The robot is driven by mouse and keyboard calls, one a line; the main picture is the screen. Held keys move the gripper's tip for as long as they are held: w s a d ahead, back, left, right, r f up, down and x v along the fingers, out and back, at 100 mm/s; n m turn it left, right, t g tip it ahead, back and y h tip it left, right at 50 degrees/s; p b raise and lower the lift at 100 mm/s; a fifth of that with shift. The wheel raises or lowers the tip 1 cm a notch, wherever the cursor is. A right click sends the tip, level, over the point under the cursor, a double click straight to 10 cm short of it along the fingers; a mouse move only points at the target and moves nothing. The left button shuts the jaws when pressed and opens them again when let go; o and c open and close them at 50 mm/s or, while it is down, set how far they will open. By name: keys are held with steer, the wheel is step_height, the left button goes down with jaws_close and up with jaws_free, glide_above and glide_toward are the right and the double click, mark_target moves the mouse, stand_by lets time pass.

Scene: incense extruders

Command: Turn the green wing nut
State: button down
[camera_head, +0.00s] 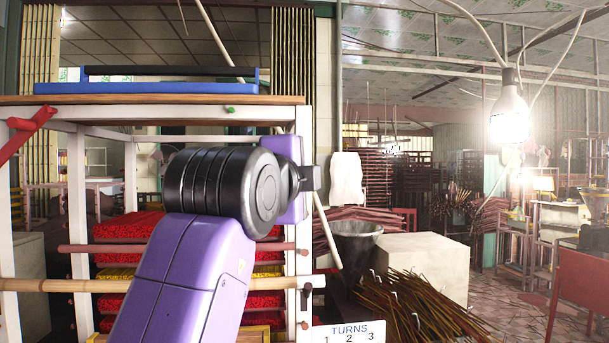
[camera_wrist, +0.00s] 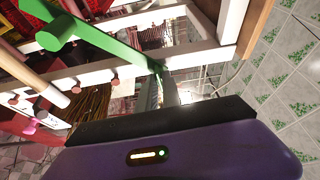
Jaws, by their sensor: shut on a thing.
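The green wing nut (camera_wrist: 112,50) shows large in the upper left of the wrist view, with a long arm and a round peg end. In the head view my gripper (camera_head: 309,178) is mostly hidden behind my purple and black arm at the rack's right post. Only a small green piece (camera_head: 230,109) shows there, under the rack's top board; I cannot tell whether it belongs to the wing nut.
A white-framed rack (camera_head: 78,230) holds red and yellow layers behind my arm. A red wing nut (camera_head: 30,130) is on its left post. A card marked TURNS 1 2 3 (camera_head: 348,333) is at lower right. A dark bin (camera_head: 355,243) and incense stick bundles (camera_head: 420,305) stand right.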

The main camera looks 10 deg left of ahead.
steer(key=shift+f, duration=0.1)
steer(key=c, duration=1.5)
jaws_free()
steer(key=s, duration=0.2)
steer(key=s+b, duration=0.1)
steer(key=s, duration=0.4)
steer(key=shift+s+a, duration=0.35)
steer(key=shift+a, duration=0.05)
